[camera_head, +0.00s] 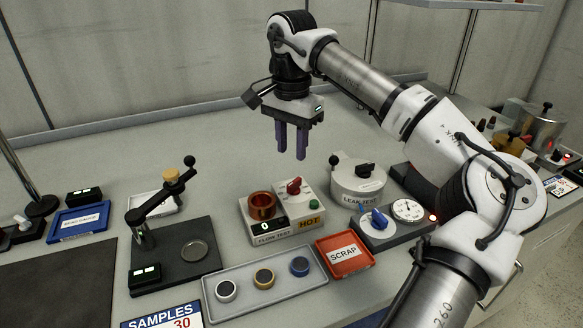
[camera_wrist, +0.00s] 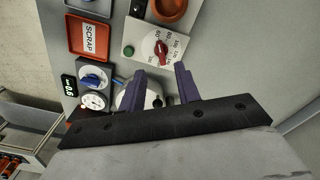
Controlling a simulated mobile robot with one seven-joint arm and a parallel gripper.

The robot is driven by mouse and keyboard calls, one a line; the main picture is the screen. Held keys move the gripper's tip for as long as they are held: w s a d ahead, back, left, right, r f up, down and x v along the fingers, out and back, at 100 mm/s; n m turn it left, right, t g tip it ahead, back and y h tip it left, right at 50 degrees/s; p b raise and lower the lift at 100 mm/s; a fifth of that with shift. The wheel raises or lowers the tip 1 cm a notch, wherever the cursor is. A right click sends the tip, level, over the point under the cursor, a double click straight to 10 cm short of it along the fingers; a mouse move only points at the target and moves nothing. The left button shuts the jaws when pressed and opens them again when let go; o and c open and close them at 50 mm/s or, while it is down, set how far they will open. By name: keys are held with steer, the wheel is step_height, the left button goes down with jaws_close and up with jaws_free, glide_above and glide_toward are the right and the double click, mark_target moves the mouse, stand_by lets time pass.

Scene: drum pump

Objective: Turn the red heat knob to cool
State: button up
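The red heat knob (camera_head: 294,186) sits on the top plate of the flow test unit (camera_head: 290,236), beside a copper cup. A "HOT" label is on the unit's front. My gripper (camera_head: 291,152) hangs fingers-down, raised above the bench behind the unit. Its two purple fingers, also in the wrist view (camera_wrist: 158,72), are apart with nothing between them. The gripper does not touch the knob.
The leak test pot (camera_head: 357,185) and a blue-knob gauge unit (camera_head: 391,222) stand right of the flow test unit. A red scrap tray (camera_head: 345,254) and a grey sample tray (camera_head: 235,312) lie in front. The bench behind is clear.

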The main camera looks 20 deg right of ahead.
steer(key=shift+r, duration=2.4)
